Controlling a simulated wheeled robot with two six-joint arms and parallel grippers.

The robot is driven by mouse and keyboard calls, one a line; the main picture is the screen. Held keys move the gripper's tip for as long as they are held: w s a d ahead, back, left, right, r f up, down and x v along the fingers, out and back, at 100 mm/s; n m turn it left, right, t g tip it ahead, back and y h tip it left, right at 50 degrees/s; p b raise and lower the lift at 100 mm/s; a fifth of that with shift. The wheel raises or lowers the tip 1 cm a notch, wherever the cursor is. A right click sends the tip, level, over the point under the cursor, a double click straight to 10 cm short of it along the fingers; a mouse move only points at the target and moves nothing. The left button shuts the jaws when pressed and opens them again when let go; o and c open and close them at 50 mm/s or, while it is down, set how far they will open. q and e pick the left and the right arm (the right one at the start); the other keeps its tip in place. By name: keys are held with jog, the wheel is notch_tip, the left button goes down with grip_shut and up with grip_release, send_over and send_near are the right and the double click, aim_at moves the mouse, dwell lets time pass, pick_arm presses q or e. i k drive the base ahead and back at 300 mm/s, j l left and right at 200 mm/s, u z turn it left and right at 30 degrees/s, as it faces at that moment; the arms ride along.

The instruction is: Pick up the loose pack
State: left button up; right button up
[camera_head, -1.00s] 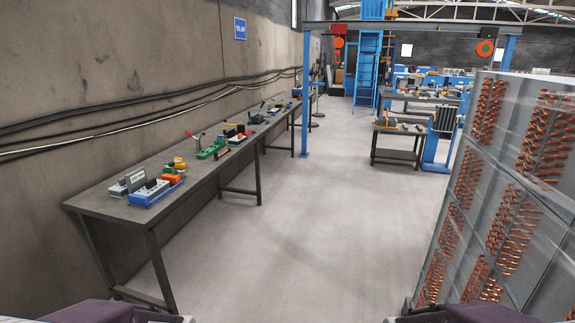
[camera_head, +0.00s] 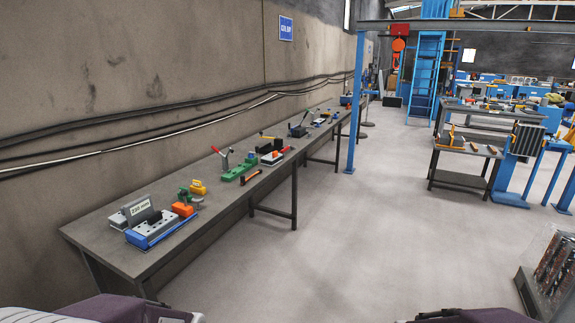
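A dark finned pack (camera_head: 527,139) stands upright on a blue stand (camera_head: 511,199) at the right. At the lower right edge, part of a grey-framed pack with copper tube bends (camera_head: 553,267) shows, cut off by the picture edge. I cannot tell which of these is the loose pack. My purple arm parts show at the bottom left and bottom right. The fingers of both grippers are out of view, and nothing held shows.
A smaller table (camera_head: 462,182) stands at the right. The middle floor is clear.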

aim_at(271, 159)
jog(key=i, duration=1.05)
jog(key=i+j, duration=0.1)
jog(key=i, duration=1)
jog(key=i+l+u, duration=0.1)
jog(key=i+u, duration=0.4)
jog(key=i+l+u, duration=0.3)
jog(key=i+u, duration=0.2)
jog(key=i+l+u, duration=0.45)
jog(key=i+l, duration=0.05)
jog(key=i, duration=0.05)
